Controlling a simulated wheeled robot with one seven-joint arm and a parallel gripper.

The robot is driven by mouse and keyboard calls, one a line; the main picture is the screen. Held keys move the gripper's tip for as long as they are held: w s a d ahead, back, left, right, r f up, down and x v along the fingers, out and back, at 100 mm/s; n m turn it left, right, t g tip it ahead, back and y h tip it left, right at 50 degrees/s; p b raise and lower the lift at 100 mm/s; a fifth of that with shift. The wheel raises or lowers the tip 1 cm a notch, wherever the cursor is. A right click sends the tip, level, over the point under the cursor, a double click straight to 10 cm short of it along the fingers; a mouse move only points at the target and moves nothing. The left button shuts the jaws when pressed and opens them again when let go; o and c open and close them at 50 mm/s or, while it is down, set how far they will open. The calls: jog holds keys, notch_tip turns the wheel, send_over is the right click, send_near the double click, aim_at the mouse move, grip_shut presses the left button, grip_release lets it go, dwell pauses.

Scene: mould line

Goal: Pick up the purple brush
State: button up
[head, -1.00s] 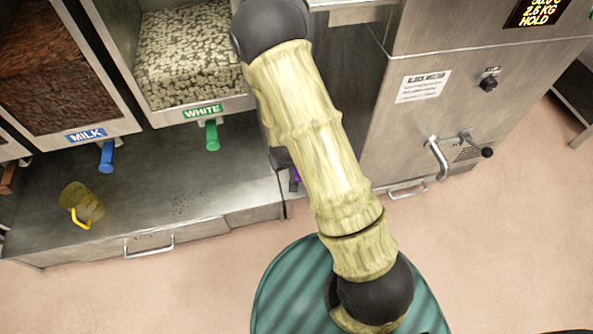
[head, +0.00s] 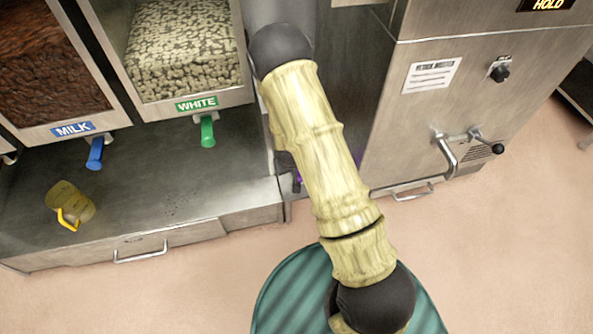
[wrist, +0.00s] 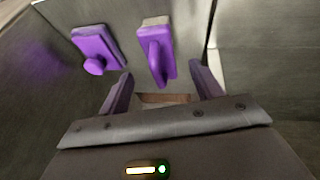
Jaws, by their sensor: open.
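The purple brush (wrist: 168,62), with a pale bristle-like block at its top end and a raised handle, hangs or rests at the metal wall in the wrist view. My gripper (wrist: 161,75) is open and empty, its two purple-looking fingers spread on either side below the brush. The brush's lower end lies just ahead of the gap between the fingertips; I cannot tell the exact distance. In the head view my arm hides the gripper and most of this spot; only a little purple shows beside the arm.
A second purple tool (wrist: 93,42) with a round knob is left of the brush, close to my left finger. Metal walls enclose the spot. In the head view, a yellow-handled jug (head: 70,202) stands on the steel counter (head: 150,195), left of my arm; a lever machine (head: 440,100) stands right.

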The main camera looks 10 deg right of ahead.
jog(key=b+x, duration=0.4)
jog(key=x, duration=0.1)
jog(key=shift+w+f, duration=0.1)
jog(key=shift+w, duration=0.1)
dwell(0.5)
jog(key=c, duration=1.1)
notch_tip(320, 180, up, 10)
jog(key=p, duration=0.6)
